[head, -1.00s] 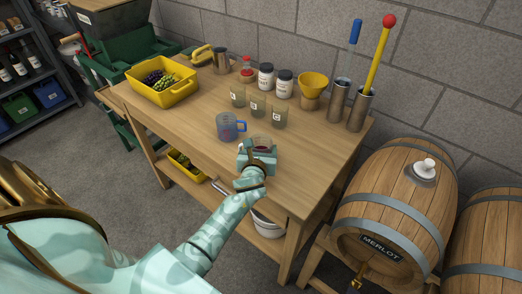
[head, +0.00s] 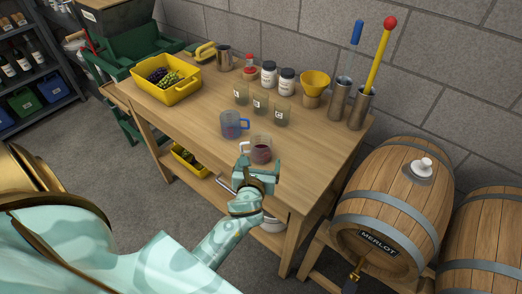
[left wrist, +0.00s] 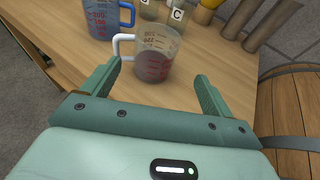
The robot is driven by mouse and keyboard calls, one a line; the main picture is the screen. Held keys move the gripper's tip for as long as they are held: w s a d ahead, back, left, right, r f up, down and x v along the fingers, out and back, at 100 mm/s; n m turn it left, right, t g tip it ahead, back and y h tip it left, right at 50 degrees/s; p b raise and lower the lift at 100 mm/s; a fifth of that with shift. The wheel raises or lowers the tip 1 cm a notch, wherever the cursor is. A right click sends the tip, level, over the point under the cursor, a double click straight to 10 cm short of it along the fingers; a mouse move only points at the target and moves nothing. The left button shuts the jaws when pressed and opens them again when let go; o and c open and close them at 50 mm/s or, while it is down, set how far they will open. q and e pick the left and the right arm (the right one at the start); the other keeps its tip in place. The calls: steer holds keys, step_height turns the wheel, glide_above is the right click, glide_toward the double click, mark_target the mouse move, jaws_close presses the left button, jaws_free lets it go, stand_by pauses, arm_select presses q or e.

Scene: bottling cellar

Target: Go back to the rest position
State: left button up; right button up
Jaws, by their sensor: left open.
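My left gripper (head: 257,166) is open and empty at the front edge of the workbench (head: 205,122). Its two fingers show spread apart in the left wrist view (left wrist: 158,82). Just beyond the fingertips stands a clear measuring cup (head: 261,152) with dark red liquid and a white handle; it also shows in the left wrist view (left wrist: 155,58), upright on the bench and apart from the fingers. A blue-tinted measuring cup (head: 231,126) with a blue handle stands behind it to the left. My right gripper is not in view.
Several labelled glasses (head: 260,104) stand mid-bench. Behind are white jars (head: 286,81), a yellow funnel (head: 314,83) and metal cylinders (head: 340,98). A yellow crate (head: 181,93) of grapes sits left. A Merlot barrel (head: 390,215) stands right of the bench. The blue-topped rod (head: 357,32) rises at the back.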

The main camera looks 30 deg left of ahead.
arm_select(q)
steer(key=shift+v, duration=1.2)
